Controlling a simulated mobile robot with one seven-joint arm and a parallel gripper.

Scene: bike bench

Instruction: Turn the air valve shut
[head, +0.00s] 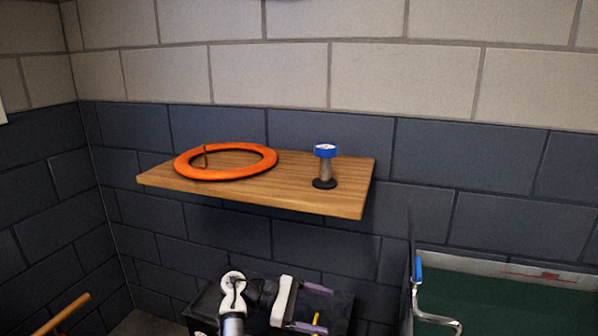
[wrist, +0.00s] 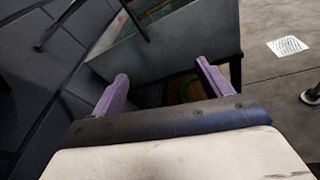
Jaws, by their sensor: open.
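The air valve, a blue round knob on a grey stem with a dark round base (head: 325,166), stands upright on the right part of the wooden shelf in the head view. My gripper (head: 329,310) is below the shelf and apart from the valve, its purple fingers pointing right. It is open, with a gap between the fingers, and I see nothing held. In the wrist view the two purple fingers of my gripper (wrist: 162,71) stand apart. The valve does not show in the wrist view.
The wooden shelf (head: 290,194) juts from the dark block wall and carries an orange ring (head: 264,165) to the left of the valve. A bin-like thing with a green inside (head: 520,300) stands at lower right. A sheet of paper (wrist: 287,46) lies on the floor.

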